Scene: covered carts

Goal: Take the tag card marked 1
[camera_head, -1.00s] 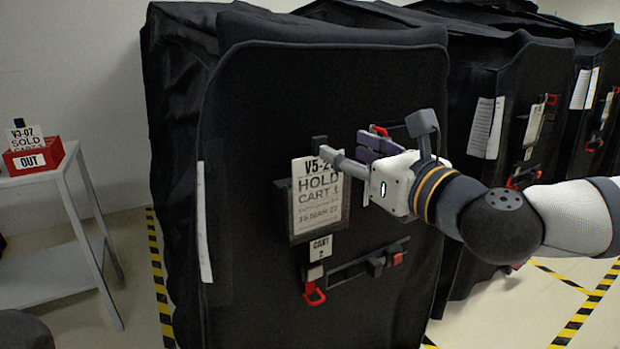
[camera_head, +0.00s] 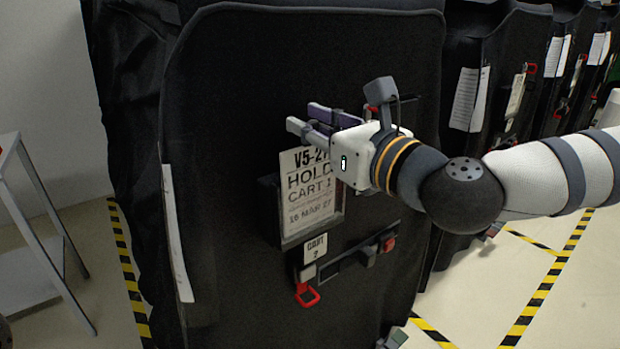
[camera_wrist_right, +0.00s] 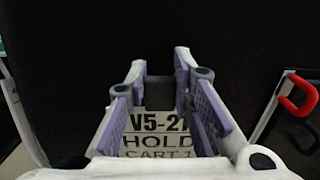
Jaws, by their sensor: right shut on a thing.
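The tag card (camera_head: 308,205) is a pale sheet printed "V5-27 HOLD CART" with a date line. It stands upright at the dark holder (camera_head: 270,208) on the black cart cover. The wrist view shows its upper part (camera_wrist_right: 155,140), where the line looks like "CART 1". My right gripper (camera_head: 302,115) is at the card's top edge and is shut on the card; in the wrist view its purple-padded fingers (camera_wrist_right: 160,65) flank the card's upper print. The exact contact is hard to see. My left gripper is not in view.
Below the card hang a small "CART 2" label (camera_head: 315,248) and a red hook (camera_head: 307,294). A dark latch bar (camera_head: 345,262) with a red end lies beside them. More covered carts (camera_head: 505,75) stand at right. A white side table (camera_head: 30,250) stands at left.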

